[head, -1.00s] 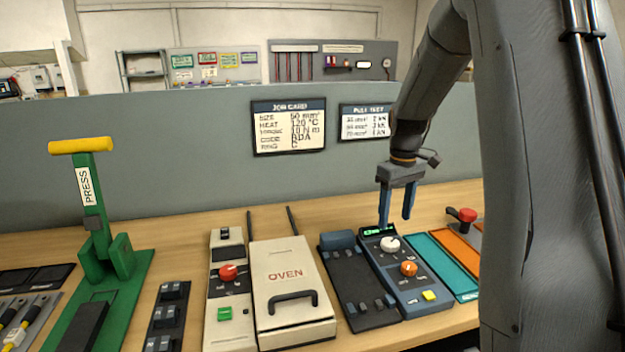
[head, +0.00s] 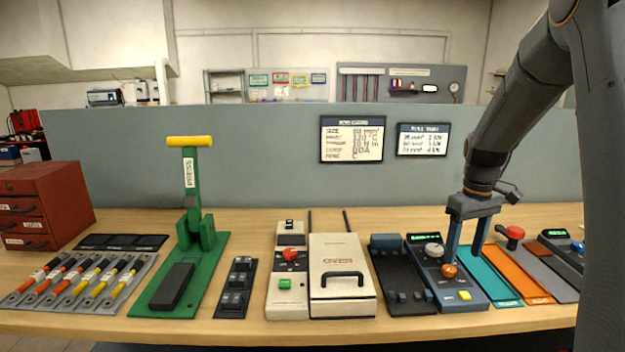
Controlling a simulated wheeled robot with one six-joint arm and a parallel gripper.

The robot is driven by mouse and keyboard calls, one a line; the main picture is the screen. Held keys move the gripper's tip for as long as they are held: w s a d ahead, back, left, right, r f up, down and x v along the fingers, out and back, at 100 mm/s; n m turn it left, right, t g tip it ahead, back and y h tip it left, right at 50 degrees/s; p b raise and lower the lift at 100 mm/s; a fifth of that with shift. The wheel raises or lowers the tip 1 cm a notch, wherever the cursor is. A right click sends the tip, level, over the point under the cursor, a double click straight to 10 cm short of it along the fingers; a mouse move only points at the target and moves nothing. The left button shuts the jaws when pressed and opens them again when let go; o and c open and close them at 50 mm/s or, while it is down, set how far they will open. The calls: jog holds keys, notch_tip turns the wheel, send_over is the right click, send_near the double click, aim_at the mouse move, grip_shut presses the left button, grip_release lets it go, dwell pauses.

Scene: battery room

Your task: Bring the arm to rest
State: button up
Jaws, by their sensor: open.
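My gripper (head: 466,248) points down at the right of the head view, with its two blue fingers apart and nothing between them. It hangs by the blue-grey tester box (head: 474,299), which has a white knob, an orange knob and a yellow button. The left finger overlaps the box near the orange knob (head: 449,271). The right finger shows over the teal mat (head: 488,272). I cannot tell whether either fingertip touches anything. My arm comes down from the upper right.
A cream oven (head: 341,307), a green press (head: 160,310) with a yellow handle, and a rack of cables (head: 130,290) stand along the bench. A red drawer cabinet (head: 42,205) is at the far left. A grey partition (head: 260,150) with cards stands behind. Bare wood shows behind the oven.

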jog(key=s+a+f+m, duration=0.1)
jog(key=s+a+f, duration=0.1)
jog(key=s+a, duration=0.7)
jog(key=s+a+f+m+t, duration=0.1)
jog(key=s+a+f+m, duration=0.1)
jog(key=s+a, duration=0.6)
jog(key=s, duration=0.6)
jog(key=shift+s+a, duration=0.15)
jog(key=shift+a, duration=0.25)
jog(key=shift+c, duration=0.4)
